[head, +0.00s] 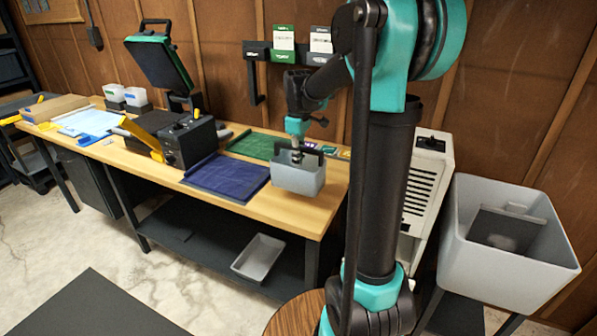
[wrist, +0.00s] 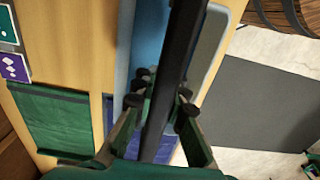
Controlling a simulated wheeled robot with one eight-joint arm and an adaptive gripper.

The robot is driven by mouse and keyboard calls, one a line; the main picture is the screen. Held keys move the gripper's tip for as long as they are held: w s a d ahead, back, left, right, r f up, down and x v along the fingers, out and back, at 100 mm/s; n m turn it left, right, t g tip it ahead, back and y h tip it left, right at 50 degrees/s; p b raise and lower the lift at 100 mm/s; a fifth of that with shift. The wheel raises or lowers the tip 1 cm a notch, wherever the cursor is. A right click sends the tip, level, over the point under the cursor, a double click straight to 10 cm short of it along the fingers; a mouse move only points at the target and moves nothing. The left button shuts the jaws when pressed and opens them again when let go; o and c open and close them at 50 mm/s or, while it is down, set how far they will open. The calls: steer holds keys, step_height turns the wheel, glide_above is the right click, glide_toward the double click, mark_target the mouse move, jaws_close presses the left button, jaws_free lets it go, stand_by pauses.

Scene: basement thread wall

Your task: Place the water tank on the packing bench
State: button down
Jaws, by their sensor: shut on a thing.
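The water tank (head: 298,178) is a small grey-blue open box with a black handle bar across its top. My gripper (head: 297,156) is shut on that handle, pointing down from above. In the wrist view the black bar runs between the fingers of my gripper (wrist: 163,98), with the tank's pale rim (wrist: 208,45) behind it. The packing bench (head: 322,207) is a long wooden-topped table; the tank is over its right end, near the front edge. I cannot tell whether its bottom touches the top. The tank looks about level.
A purple mat (head: 228,178) and a green mat (head: 255,145) lie left of the tank. A black machine (head: 188,143) stands farther left. A white louvred unit (head: 428,185) and a large grey bin (head: 510,262) stand right of the bench. A grey tray (head: 258,258) is on the lower shelf.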

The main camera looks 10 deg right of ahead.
steer(key=shift+f, duration=2.35)
steer(key=c, duration=1.6)
jaws_free()
steer(key=shift+f, duration=0.1)
steer(key=shift+o, duration=0.2)
step_height(320, 180, up, 12)
steer(key=shift+r, duration=0.15)
